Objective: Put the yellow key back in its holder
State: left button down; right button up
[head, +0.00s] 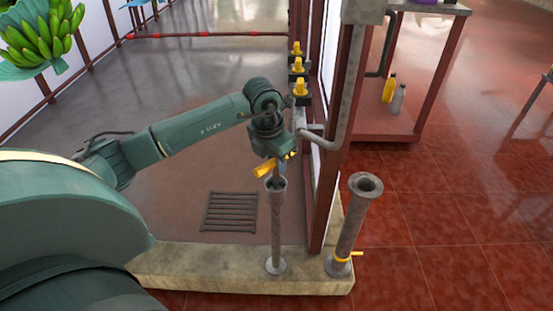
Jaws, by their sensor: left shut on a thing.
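My left gripper (274,158) is shut on the yellow key (264,169), whose bright handle sticks out to the left below the jaws. A slim grey post with a flared cup top (277,225) stands upright on the stone kerb directly under the gripper. A short grey part below the yellow handle meets the mouth of this cup; I cannot tell how deep it sits. A wider grey pipe (350,225) with an open flared mouth stands to the right, with a yellow lever at its foot. My right gripper is not in view.
A dark red upright and wall panel (327,130) stand close to the right of the gripper. Several yellow fittings (298,68) line the wall behind. A floor grate (230,211) lies left of the post. A shelf (385,125) with bottles is at the right.

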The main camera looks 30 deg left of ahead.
pick_arm(q)
jog(key=shift+f, duration=0.1)
dwell(0.7)
jog(key=c, duration=0.8)
grip_release()
jog(key=shift+c, duration=0.2)
